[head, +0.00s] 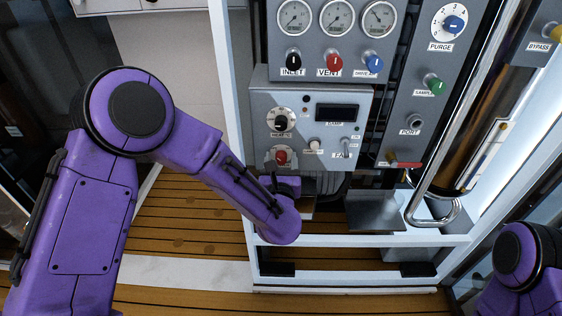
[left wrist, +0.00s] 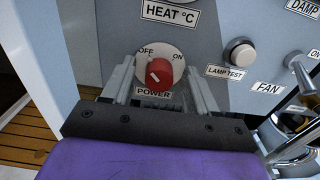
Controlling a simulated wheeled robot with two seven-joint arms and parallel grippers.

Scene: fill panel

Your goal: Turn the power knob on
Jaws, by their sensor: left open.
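The red power knob (left wrist: 160,75) sits on a round white dial plate (left wrist: 171,56) marked OFF and ON, above a POWER label. Its white pointer mark leans up and left, toward OFF. The knob also shows low on the grey control box in the head view (head: 281,157). My left gripper (left wrist: 161,84) is open, with one finger on each side of the knob in the left wrist view. Whether the fingers touch the knob cannot be told. In the head view the left gripper (head: 285,183) is just below the knob, mostly hidden by my wrist. My right gripper is out of view.
Above the power knob is the heat dial (head: 281,121). To its right are the lamp test button (head: 315,144) and the fan switch (head: 346,146). White frame bars (head: 355,240) run below and at the sides. A metal pipe (head: 448,150) stands at right.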

